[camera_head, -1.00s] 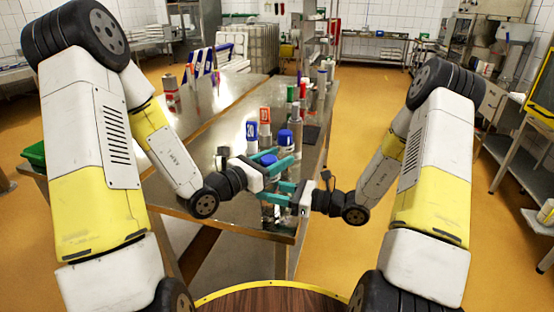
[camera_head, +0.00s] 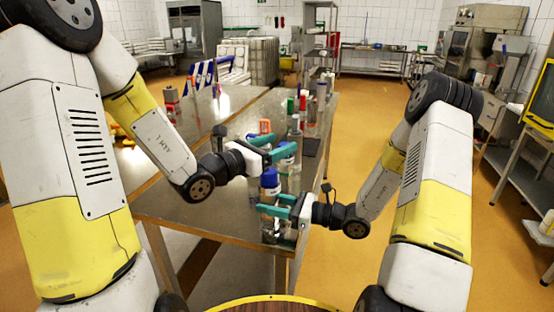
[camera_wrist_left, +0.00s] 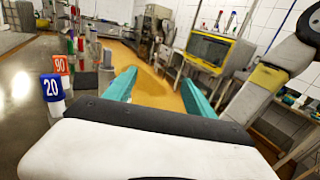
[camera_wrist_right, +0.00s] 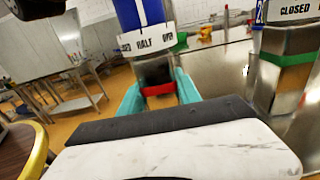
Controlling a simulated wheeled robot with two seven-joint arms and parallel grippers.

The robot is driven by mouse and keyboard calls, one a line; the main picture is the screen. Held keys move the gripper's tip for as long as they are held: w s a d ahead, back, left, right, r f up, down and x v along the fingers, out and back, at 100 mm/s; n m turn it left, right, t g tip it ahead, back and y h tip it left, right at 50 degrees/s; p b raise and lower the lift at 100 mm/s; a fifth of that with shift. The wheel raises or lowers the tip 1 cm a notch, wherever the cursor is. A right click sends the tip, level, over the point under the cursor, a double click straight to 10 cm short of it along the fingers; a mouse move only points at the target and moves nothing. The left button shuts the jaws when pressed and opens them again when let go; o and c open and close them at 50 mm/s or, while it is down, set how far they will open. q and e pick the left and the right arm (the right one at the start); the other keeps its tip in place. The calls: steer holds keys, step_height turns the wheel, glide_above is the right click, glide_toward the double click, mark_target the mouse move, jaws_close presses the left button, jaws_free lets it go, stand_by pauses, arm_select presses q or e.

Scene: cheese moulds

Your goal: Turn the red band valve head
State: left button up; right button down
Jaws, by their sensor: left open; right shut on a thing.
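The red band valve (camera_wrist_right: 158,89) stands upright in the right wrist view. Its blue head (camera_wrist_right: 140,12) has a white stripe roughly above HALF on a ring lettered CLOSED, HALF, OPEN. The blue head also shows in the head view (camera_head: 270,179). My right gripper (camera_head: 275,205) is shut on the valve's body below the head; its fingers flank the red band in its wrist view (camera_wrist_right: 158,92). My left gripper (camera_head: 279,150) is open and empty, higher and a little beyond the blue head, apart from it.
A green band valve (camera_wrist_right: 285,57) stands just beyond, lettered CLOSED. Blue 20 (camera_wrist_left: 52,87) and orange 90 (camera_wrist_left: 60,66) markers, and several coloured-top valves, line the steel table (camera_head: 205,205). The table's right edge is close to my right gripper.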

arm_select(q)
steer(key=shift+r, duration=0.95)
